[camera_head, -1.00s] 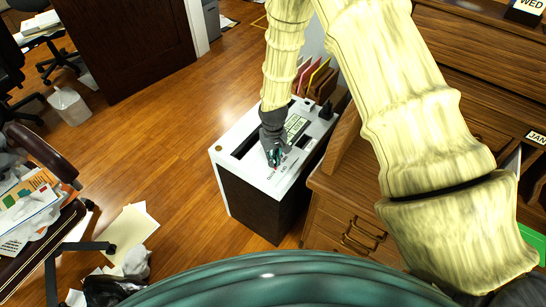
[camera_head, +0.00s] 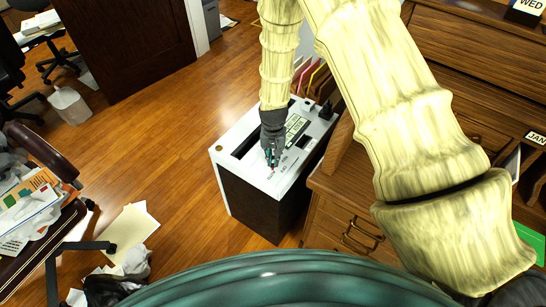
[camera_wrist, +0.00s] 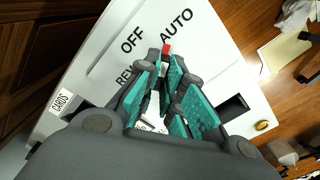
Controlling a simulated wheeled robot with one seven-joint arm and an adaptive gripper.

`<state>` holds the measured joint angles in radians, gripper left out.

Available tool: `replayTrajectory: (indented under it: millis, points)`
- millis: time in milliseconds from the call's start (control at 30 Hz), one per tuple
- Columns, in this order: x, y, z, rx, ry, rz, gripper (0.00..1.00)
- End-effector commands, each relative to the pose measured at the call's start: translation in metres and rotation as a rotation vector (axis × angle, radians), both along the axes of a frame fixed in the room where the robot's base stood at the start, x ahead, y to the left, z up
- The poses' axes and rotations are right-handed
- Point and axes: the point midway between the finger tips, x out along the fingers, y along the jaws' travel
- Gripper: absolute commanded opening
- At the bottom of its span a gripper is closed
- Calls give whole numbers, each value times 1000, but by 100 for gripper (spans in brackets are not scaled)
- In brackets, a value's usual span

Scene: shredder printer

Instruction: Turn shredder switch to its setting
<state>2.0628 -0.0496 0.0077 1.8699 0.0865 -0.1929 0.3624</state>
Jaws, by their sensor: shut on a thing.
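The shredder (camera_head: 252,205) has a white top and a dark front, and stands on the floor left of the wooden desk. My gripper (camera_head: 271,157) points down at its top panel. In the wrist view my gripper (camera_wrist: 166,72) has its teal fingers closed around the switch (camera_wrist: 166,50), mostly hidden between them. The switch's red tip shows just past the fingertips, between the printed words OFF and AUTO. REV is partly covered by a finger.
The wooden desk (camera_head: 345,205) stands close on the right of the shredder. Folders (camera_head: 312,80) stand behind it. A dark slot (camera_wrist: 232,108) opens in the panel. Papers and a crumpled bag lie on the floor at left; the floor between is free.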

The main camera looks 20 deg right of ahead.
Motion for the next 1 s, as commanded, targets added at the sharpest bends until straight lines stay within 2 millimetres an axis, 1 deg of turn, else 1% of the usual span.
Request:
replayTrajectory:
  millis: [233,267,333,367,733,867,1000]
  points:
    - [0,-1,0,-1,0,-2,0]
    - [0,-1,0,-1,0,-2,15]
    - [0,-1,0,-1,0,-1,28]
    - [0,-1,0,0,0,-1,31]
    - [0,0,3,0,0,0,31]
    - [1,0,14,0,-2,0,31]
    - [1,0,33,0,-2,0,31]
